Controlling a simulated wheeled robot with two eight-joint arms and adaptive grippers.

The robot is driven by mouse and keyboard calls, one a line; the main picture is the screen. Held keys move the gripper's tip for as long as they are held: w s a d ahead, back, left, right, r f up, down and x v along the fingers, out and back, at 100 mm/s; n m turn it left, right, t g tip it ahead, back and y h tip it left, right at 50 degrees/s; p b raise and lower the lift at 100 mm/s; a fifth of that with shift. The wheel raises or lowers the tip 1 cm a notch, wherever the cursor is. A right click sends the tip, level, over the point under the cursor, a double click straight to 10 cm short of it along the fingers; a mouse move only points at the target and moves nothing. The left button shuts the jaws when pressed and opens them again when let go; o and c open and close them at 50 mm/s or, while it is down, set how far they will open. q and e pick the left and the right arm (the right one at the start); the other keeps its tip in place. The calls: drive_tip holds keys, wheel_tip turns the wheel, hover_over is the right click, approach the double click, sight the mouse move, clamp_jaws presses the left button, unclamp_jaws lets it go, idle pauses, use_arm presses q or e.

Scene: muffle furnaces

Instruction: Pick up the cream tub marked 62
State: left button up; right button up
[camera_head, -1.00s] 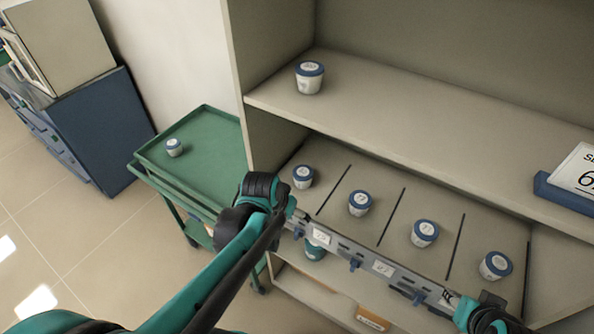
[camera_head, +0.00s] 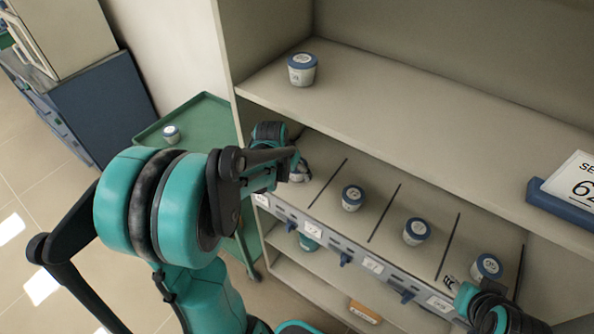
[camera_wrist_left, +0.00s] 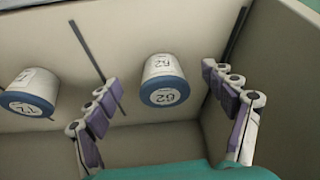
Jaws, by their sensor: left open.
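The cream tub marked 62 (camera_wrist_left: 163,80), with a blue lid, stands in a shelf compartment in the left wrist view. My left gripper (camera_head: 298,168) is open, its purple-padded fingers on either side of the tub with gaps showing; I cannot tell any contact. In the head view the gripper and wrist largely hide the leftmost compartment. My right gripper (camera_head: 462,298) is at the lower right by the shelf front, its jaw state unclear.
Similar tubs stand in the other compartments (camera_head: 352,198), (camera_head: 416,231), (camera_head: 486,268), split by dark dividers. Another tub (camera_head: 302,69) is on the upper shelf, whose edge overhangs. A green cart (camera_head: 210,125) holds a tub (camera_head: 171,134). A blue-framed sign (camera_head: 565,200) stands right.

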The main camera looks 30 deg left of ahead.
use_arm(q)
drive_tip(key=w, duration=0.2)
drive_tip(key=w+f+b, duration=0.1)
drive_tip(key=w, duration=0.1)
drive_tip(key=shift+a, duration=0.15)
drive_tip(key=shift+w+f+b, duration=0.1)
drive_tip(key=shift+f+b, duration=0.15)
drive_tip(key=shift+b, duration=0.05)
drive_tip(key=shift+r, duration=0.15)
drive_tip(key=c, duration=1.4)
drive_tip(key=shift+o, duration=0.2)
